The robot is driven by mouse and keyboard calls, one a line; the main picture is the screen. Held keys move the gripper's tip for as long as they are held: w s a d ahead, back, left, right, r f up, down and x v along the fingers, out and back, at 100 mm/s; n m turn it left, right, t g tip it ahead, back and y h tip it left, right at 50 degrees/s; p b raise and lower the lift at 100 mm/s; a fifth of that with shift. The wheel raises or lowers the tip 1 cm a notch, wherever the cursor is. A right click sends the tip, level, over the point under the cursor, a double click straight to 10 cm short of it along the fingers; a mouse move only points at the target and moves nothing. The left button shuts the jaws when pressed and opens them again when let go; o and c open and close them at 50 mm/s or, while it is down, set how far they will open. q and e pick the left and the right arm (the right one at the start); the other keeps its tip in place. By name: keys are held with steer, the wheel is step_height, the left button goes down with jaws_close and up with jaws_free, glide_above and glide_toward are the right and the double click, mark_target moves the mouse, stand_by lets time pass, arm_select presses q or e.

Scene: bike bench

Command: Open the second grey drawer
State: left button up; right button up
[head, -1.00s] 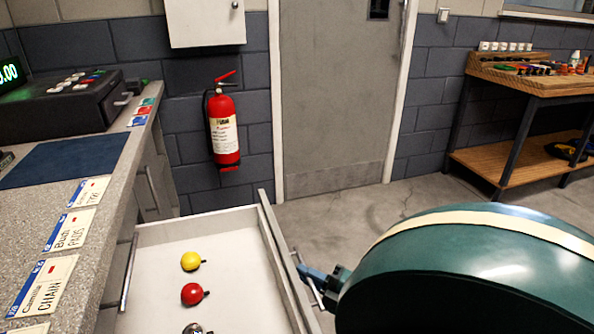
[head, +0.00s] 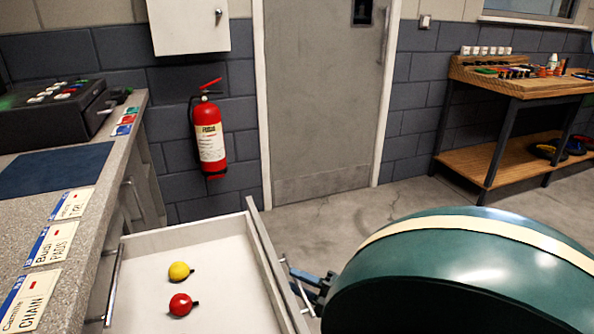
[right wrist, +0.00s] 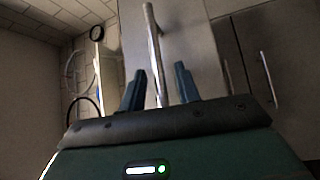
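A grey drawer (head: 215,240) stands pulled out from the bench in the head view, below a shut front with its own bar handle (head: 112,285). A yellow round thing (head: 179,271) and a red one (head: 180,304) lie inside it. My right gripper (head: 308,284) is at the drawer's outer front, by its bar handle (head: 302,293). In the right wrist view, the open fingers (right wrist: 160,85) stand either side of a bar handle (right wrist: 153,45), with gaps showing. My green right wrist hides part of the drawer's front. My left gripper is not in view.
The counter (head: 105,165) runs along the left with labelled cards on it. A red fire extinguisher (head: 209,140) hangs on the back wall beside a grey door (head: 318,100). A wooden workbench (head: 515,85) stands at the right. The floor between is clear.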

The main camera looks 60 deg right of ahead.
steer(key=v, duration=1.2)
steer(key=shift+s, duration=0.3)
steer(key=shift+d, duration=0.1)
